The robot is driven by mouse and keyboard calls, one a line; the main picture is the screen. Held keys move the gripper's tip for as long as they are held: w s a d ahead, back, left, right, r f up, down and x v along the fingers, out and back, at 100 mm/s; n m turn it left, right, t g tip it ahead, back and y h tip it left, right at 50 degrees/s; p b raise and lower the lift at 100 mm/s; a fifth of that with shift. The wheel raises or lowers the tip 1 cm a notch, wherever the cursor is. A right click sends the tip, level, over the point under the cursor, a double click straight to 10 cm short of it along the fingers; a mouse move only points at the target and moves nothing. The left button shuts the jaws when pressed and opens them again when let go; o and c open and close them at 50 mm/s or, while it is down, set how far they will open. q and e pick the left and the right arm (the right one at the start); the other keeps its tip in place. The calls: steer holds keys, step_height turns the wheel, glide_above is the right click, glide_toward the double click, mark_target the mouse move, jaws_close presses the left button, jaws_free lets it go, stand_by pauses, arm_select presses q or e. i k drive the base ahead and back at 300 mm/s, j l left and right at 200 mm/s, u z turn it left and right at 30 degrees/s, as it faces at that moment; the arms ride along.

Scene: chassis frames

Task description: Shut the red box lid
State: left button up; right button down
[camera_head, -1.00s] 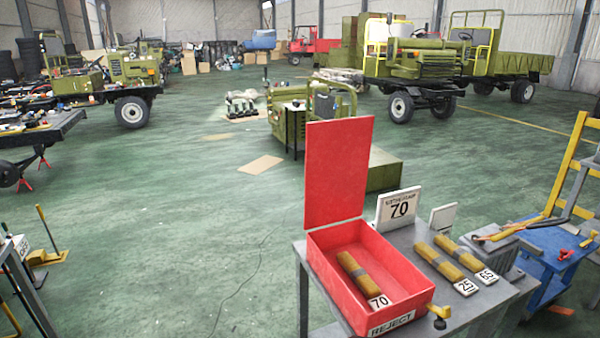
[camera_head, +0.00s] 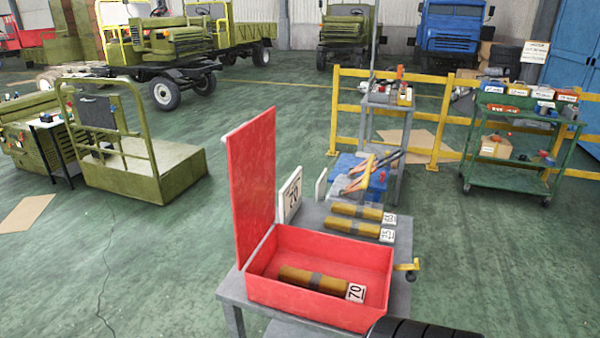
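The red box (camera_head: 300,300) sits on the grey table in the lower middle. Its red lid (camera_head: 252,185) is open and stands nearly upright along the box's left side. Inside lies a brown wrapped bundle (camera_head: 298,275) with a grey band and a tag reading 70 (camera_head: 356,292). Neither of my grippers shows. A dark ribbed part at the bottom edge, by the box's lower right corner, looks like part of my arm.
A white sign plate (camera_head: 291,195) stands beside the lid, partly hidden by it. Two tagged bundles (camera_head: 352,226) lie on the table (camera_head: 310,215) behind the box. A yellow knob-like piece (camera_head: 407,267) is at the box's right. A green cart (camera_head: 505,185) stands farther right.

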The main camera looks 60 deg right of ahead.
mark_target(250, 146)
steer(key=i+z, duration=0.25)
steer(key=z, duration=0.25)
steer(key=i+j+z, duration=0.2)
steer(key=z, duration=0.3)
steer(key=i+j+z, duration=0.25)
steer(key=z, duration=0.25)
steer(key=i+j+z, duration=0.15)
steer(key=j+z, duration=0.15)
steer(key=z, duration=0.2)
steer(key=i+j+z, duration=0.2)
steer(key=z, duration=0.15)
steer(key=i+j+z, duration=0.15)
steer(key=j+z, duration=0.6)
steer(key=i+j, duration=0.05)
steer(key=j, duration=0.05)
